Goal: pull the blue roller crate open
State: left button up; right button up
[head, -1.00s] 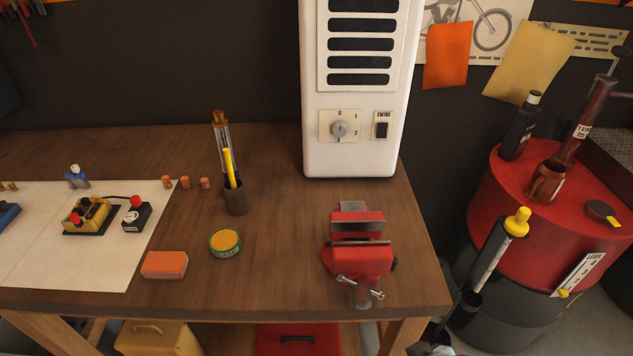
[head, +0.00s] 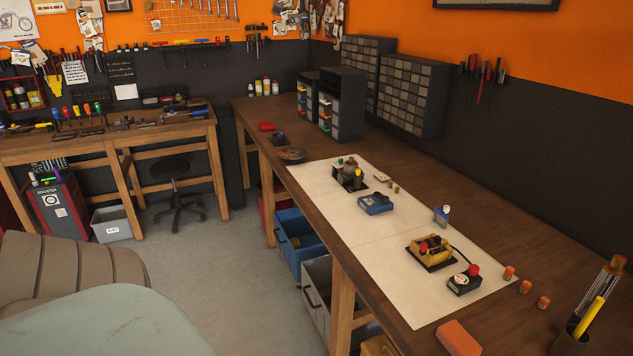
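The blue roller crate (head: 291,243) stands on the floor under the long workbench, in the middle of the head view. Its front faces the open floor to the left and carries a dark handle. Its top is open at the visible end, and something yellowish shows inside. The rest of it is hidden under the bench top. Neither of my grippers is in the head view, so nothing of mine is seen near the crate.
A padded seat (head: 70,265) fills the lower left. A black stool (head: 177,190) stands farther back. The grey floor (head: 205,262) between is clear.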

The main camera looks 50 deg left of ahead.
aim_at(290, 223)
jog(key=u, duration=1.95)
jog(key=i+j+u, duration=0.35)
jog(key=i, duration=0.25)
jog(key=i+j+u, duration=0.35)
jog(key=i, duration=0.25)
jog(key=i+u, duration=0.35)
jog(key=i, duration=1.1)
jog(key=i+j+z, duration=0.1)
jog(key=i, duration=0.7)
jog(key=i+j+z, duration=0.1)
jog(key=i+z, duration=0.25)
jog(key=i+j+z, duration=0.15)
jog(key=i+z, duration=0.2)
jog(key=i+j+z, duration=0.5)
jog(key=z, duration=0.2)
jog(key=i+j+z, duration=0.15)
jog(key=j+z, duration=0.2)
jog(key=i+j+z, duration=0.15)
jog(key=z, duration=0.25)
jog(key=i+j+z, duration=0.1)
jog(key=j+z, duration=0.2)
jog(key=j, duration=0.2)
jog(key=j+z, duration=0.35)
jog(key=j, duration=0.15)
